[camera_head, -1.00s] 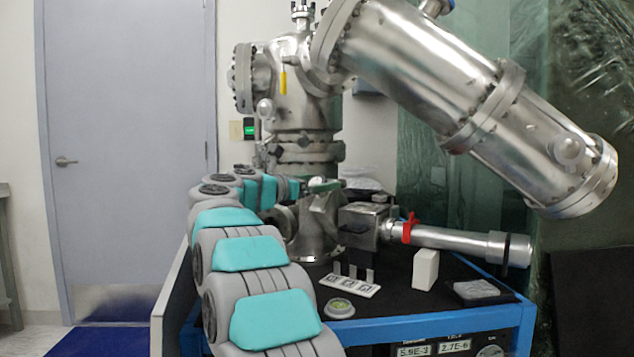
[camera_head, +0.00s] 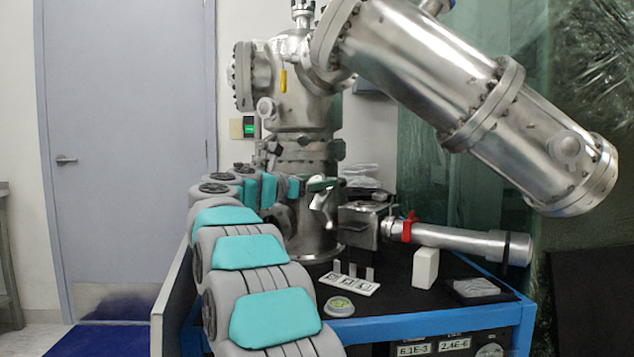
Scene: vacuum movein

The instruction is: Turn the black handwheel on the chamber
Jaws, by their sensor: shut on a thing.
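The steel chamber (camera_head: 296,95) stands on the blue-framed cart. My grey and teal arm reaches up from the bottom to the chamber's lower column. My gripper (camera_head: 304,187) is small at the arm's far end and partly hidden by my own wrist. It is shut at the lower column, beside a dark, green-tinged bar (camera_head: 322,184) with a bright metal piece (camera_head: 322,205) below it. I cannot make out a full black wheel rim; the grip on the handwheel is mostly hidden behind my wrist.
The cart (camera_head: 440,322) carries a steel tube (camera_head: 460,240) with a red clamp, a white block (camera_head: 425,268), a marked plate (camera_head: 350,284) and a small round dish (camera_head: 339,306). A large slanted cylinder (camera_head: 480,100) overhangs the right. A closed door (camera_head: 125,150) is at left.

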